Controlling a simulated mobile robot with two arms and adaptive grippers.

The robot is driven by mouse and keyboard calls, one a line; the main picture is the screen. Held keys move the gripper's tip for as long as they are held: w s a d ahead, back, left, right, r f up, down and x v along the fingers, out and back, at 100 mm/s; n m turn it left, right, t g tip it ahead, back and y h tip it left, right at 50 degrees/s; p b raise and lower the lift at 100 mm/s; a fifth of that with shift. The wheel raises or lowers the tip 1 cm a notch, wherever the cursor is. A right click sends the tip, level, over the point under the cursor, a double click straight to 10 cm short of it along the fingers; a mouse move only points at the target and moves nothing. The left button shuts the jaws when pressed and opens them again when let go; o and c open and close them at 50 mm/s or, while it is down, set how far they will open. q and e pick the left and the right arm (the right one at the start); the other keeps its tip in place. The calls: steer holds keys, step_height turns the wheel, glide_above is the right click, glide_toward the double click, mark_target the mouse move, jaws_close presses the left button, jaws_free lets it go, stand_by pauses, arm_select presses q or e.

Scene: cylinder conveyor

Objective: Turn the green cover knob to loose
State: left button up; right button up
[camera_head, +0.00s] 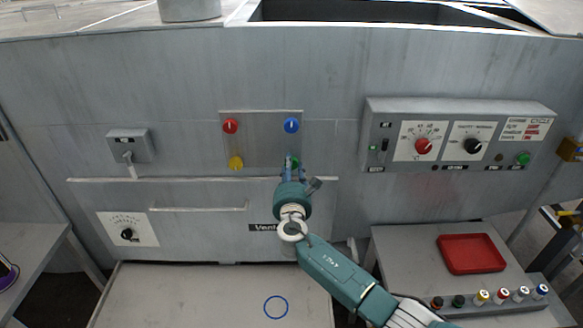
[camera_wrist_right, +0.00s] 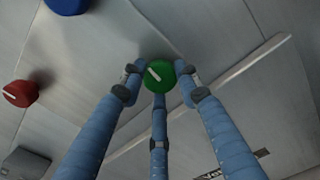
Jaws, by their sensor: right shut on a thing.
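The green cover knob (camera_wrist_right: 158,78) sits between the fingertips of my right gripper (camera_wrist_right: 160,82) in the right wrist view, with a pale pointer mark on its face. The right gripper's blue fingers are shut around it. In the head view my right gripper (camera_head: 291,170) reaches up to the plate, and a bit of the green knob (camera_head: 295,161) shows behind the fingers. Red (camera_head: 230,126), blue (camera_head: 291,125) and yellow (camera_head: 236,162) knobs share the plate (camera_head: 262,140) with it. My left gripper is not in view.
A control box (camera_head: 459,138) with red and black dials is on the right. A horizontal ledge (camera_head: 110,180) and a drawer-like handle (camera_head: 198,209) lie below the plate. A red tray (camera_head: 470,254) rests on the right side table, beside several small coloured knobs.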

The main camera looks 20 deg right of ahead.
steer(key=shift+s+a+f, duration=0.1)
steer(key=shift+a+f, duration=0.05)
steer(key=shift+f, duration=0.4)
steer(key=o, duration=1.1)
steer(key=shift+o, duration=0.2)
steer(key=shift+r, duration=0.2)
steer(key=v, duration=1.2)
